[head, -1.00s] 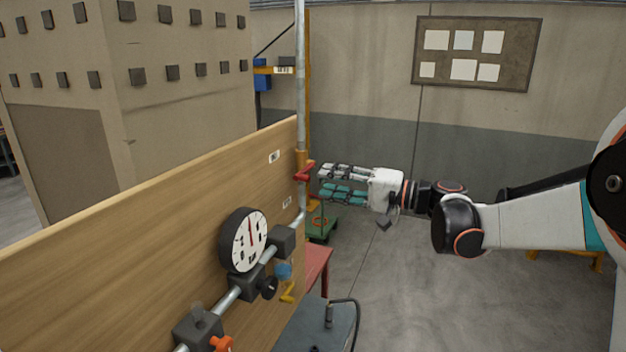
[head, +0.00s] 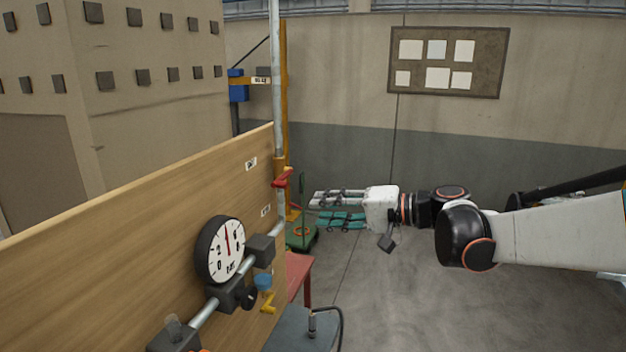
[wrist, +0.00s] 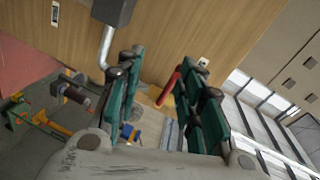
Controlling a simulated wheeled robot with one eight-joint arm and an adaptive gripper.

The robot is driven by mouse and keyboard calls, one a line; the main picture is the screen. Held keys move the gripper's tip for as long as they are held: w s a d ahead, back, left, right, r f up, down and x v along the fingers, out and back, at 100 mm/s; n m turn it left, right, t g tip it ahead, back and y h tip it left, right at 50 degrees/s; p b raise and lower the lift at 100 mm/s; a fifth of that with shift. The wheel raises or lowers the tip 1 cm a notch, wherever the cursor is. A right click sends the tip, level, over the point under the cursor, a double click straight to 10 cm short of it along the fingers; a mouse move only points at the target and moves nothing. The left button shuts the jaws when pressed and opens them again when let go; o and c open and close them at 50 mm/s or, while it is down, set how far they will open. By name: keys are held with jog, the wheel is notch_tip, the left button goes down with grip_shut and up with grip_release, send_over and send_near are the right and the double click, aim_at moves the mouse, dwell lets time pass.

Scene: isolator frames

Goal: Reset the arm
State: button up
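My gripper (head: 318,208) is stretched out to the left from my arm, to the right of the wooden panel (head: 110,240). Its two fingers are apart, with nothing between them that I can see held. In the wrist view the teal finger pads of my gripper (wrist: 162,65) stand apart. The red valve handle (head: 283,178) sits on the vertical pipe at the panel's end, left of the fingertips and apart from them. It also shows beyond the fingers in the wrist view (wrist: 168,88).
A round gauge (head: 221,250) and pipe fittings stand on the panel, with a blue knob (head: 263,282) and a yellow lever (head: 268,303) below. A red table (head: 298,272) and a green cart (head: 300,232) stand behind. Floor below my arm looks clear.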

jog(key=s+d+f+h+b, duration=0.3)
jog(key=s+d+f+h, duration=0.2)
jog(key=s+f, duration=0.3)
jog(key=s+d+f+n+h+b, duration=0.1)
jog(key=s+d+f+h+b, duration=0.2)
jog(key=s+f, duration=0.5)
jog(key=s+d+f+n+t+h+b, duration=0.1)
jog(key=s+d+f+h+b, duration=0.3)
jog(key=s, duration=0.7)
jog(key=d+f+h, duration=0.2)
jog(key=d+f, duration=0.1)
jog(key=f, duration=0.1)
jog(key=shift+d+h, duration=0.25)
jog(key=shift+h, duration=0.05)
jog(key=shift+s, duration=0.1)
